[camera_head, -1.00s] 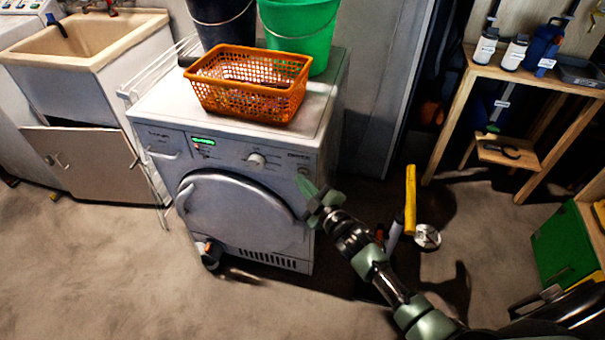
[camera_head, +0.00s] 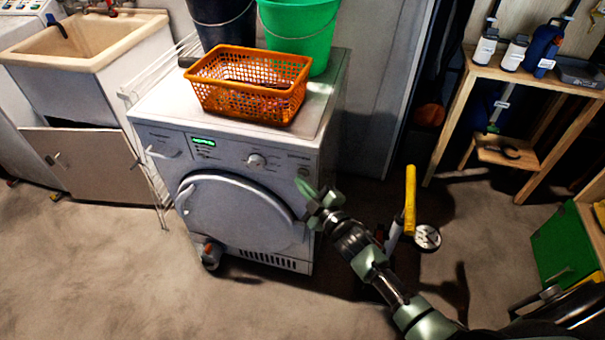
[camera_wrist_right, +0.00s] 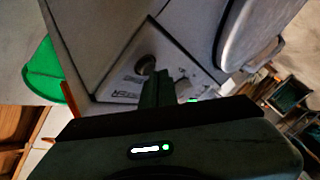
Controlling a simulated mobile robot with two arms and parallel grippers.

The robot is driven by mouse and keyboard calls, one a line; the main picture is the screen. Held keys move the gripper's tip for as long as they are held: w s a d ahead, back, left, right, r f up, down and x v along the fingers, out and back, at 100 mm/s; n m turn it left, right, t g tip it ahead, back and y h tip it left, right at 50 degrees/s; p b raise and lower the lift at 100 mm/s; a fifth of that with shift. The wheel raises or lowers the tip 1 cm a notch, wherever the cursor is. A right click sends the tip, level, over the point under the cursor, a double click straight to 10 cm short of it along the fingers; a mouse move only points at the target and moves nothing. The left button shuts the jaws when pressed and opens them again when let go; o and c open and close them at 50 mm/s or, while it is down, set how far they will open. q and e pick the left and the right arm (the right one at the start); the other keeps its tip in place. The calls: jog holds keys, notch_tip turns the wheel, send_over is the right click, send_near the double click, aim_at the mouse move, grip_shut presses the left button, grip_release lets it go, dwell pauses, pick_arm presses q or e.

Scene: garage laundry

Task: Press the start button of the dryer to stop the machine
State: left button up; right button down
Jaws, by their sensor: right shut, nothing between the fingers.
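The dryer (camera_head: 240,262) is a white front-loader with a round, shut door (camera_head: 235,215). Its display (camera_head: 203,142) glows green, left of the round knob (camera_head: 256,160). My right gripper (camera_head: 305,188) is shut and empty, in front of the dryer's upper right side. Its shut fingers (camera_wrist_right: 157,90) point toward the control panel (camera_wrist_right: 172,52). Whether they touch it I cannot tell. My left gripper is not in view.
An orange basket (camera_head: 230,101), a green bucket (camera_head: 300,45) and a dark bucket (camera_head: 222,25) stand on the dryer. A sink (camera_head: 95,45) is at left. A yellow-handled tool (camera_head: 410,200) stands right of the dryer.

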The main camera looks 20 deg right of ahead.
jog(key=shift+s+a, duration=0.3)
jog(key=shift+s, duration=0.1)
jog(key=s+a, duration=0.1)
jog(key=s+a+p, duration=0.1)
jog(key=s, duration=0.2)
jog(key=shift+s+a+p, duration=0.1)
jog(key=shift+a+p, duration=0.3)
dwell(0.6)
